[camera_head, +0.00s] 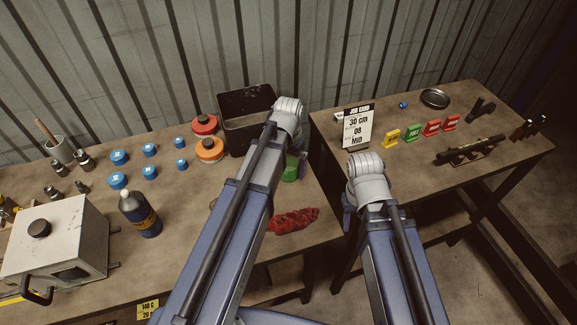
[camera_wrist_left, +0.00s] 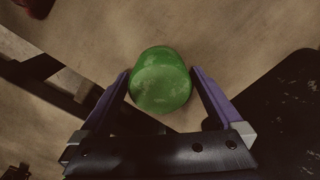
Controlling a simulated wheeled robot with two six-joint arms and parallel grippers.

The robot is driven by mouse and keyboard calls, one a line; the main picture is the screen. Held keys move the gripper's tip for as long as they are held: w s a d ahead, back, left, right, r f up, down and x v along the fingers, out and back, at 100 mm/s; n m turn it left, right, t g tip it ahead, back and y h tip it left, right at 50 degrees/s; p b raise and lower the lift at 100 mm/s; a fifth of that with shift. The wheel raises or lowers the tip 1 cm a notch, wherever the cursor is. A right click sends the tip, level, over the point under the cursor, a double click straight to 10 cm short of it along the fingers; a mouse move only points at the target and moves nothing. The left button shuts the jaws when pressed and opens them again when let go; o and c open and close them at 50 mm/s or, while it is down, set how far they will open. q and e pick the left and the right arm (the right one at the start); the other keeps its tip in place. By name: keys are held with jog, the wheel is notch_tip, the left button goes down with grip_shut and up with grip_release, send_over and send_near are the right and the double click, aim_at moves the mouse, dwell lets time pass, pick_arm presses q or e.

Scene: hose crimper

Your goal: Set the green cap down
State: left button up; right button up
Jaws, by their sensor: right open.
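In the head view the green cap (camera_head: 290,170) shows partly beside my left arm, over the right end of the left table (camera_head: 185,235). I cannot tell whether its underside touches the tabletop. My left gripper's finger (camera_head: 303,165) is mostly hidden by the wrist. My right gripper (camera_head: 347,212) is largely hidden behind its own arm; it is open, over the gap between the tables.
A black bin (camera_head: 246,105) stands behind the cap, and a red cloth (camera_head: 292,220) lies in front. Orange (camera_head: 209,150) and red (camera_head: 204,125) lids are to the left. A job card (camera_head: 358,128) and coloured tags (camera_head: 413,132) stand on the right table.

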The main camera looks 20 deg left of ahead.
aim_at(288, 163)
pick_arm(q)
jog(key=shift+r, duration=0.1)
notch_tip(288, 163, up, 12)
jog(key=p, duration=1.3)
jog(key=s+d+m+y, duration=0.1)
jog(key=s+d, duration=0.9)
jog(key=s, duration=0.4)
jog(key=shift+s+d+r+m+b, duration=0.15)
jog(key=shift+d+m+b, duration=0.1)
jog(key=shift+m+b, duration=0.1)
